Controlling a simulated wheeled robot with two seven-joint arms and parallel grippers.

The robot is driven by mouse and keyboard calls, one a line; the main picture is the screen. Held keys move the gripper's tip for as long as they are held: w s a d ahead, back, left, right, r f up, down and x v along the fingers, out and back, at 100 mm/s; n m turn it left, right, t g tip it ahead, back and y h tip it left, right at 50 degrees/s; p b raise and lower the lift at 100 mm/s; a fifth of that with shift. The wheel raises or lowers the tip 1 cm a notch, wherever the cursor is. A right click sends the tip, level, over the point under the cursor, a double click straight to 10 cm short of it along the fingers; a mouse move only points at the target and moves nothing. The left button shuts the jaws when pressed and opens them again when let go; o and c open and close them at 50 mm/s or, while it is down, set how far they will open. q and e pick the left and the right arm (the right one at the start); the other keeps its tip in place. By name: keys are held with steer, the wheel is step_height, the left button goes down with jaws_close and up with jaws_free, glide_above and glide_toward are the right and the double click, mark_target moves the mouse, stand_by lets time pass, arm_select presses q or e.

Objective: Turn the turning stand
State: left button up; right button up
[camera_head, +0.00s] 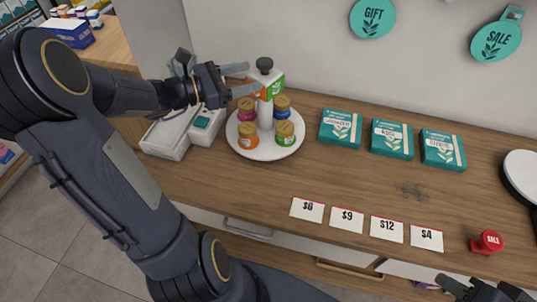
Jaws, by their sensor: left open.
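The turning stand (285,153) is a round white plate on the wooden counter, with a white central post topped by a black knob (264,64). Several jars with wooden lids stand around the post, including an orange one (248,137), a green one (285,134), a magenta one (246,109) and a blue one (282,106). My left gripper (249,79) is open and empty, its fingers pointing right, just left of the post's upper part. Whether it touches the post I cannot tell. My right gripper (487,291) is partly cut off at the bottom right corner.
A green, white and orange box (275,84) shows behind the post. A white device (173,132) stands left of the plate. Three teal boxes (341,128) lie to the right. Price cards (307,209) and a red sale stamp (487,242) lie near the front edge.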

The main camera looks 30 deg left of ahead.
arm_select(q)
steer(key=s+d+f+m+g+b, duration=0.1)
steer(key=s+d+f+m+g, duration=0.1)
steer(key=s+d+m+g, duration=0.2)
steer(key=s+d+f+m+g+y+b, duration=0.1)
steer(key=s+d+f+m+g, duration=0.2)
steer(key=s+d+m, duration=0.6)
steer(key=shift+s+d+m+g, duration=0.2)
steer(key=shift+d+m+g, duration=0.5)
steer(key=shift+m, duration=0.3)
arm_select(e)
step_height(320, 180, down, 2)
steer(key=shift+f, duration=0.25)
arm_select(q)
steer(key=shift+a, duration=0.1)
